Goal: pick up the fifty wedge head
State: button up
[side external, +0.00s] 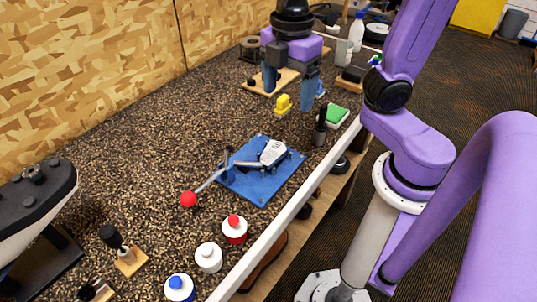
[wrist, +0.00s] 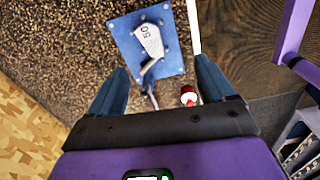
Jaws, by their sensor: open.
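The fifty wedge head (side external: 273,152) is a silver club head marked "50". It lies on a blue plate (side external: 258,190) with bolt holes. In the wrist view the wedge head (wrist: 150,42) lies ahead of the fingers, and the blue plate (wrist: 174,62) shows around it. A lever with a red ball end (side external: 188,199) reaches from the plate to the left. My gripper (side external: 289,94) is open, with blue fingers pointing down, farther back along the bench and apart from the head. In the wrist view my gripper (wrist: 160,82) has nothing between its fingertips.
White bottles with red (side external: 234,230), white (side external: 208,257) and blue (side external: 179,289) caps stand near the front edge. A yellow object (side external: 283,104), a green-topped block (side external: 337,116) and a dark upright holder (side external: 320,125) stand behind the plate. Bare bench (side external: 150,150) lies left of the plate.

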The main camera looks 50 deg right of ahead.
jog(key=shift+w+r+n, duration=0.6)
jog(key=shift+w+r, duration=0.3)
jog(key=shift+w, duration=0.2)
send_over(274, 149)
jog(key=f, duration=1.1)
jog(key=shift+s+f, duration=0.2)
jog(key=shift+f, duration=0.05)
jog(key=shift+w+f, duration=0.15)
jog(key=shift+f, duration=2.75)
jog(key=c, duration=1)
jog(key=shift+c, duration=0.6)
jog(key=shift+a+r, duration=0.1)
jog(key=shift+r, duration=0.05)
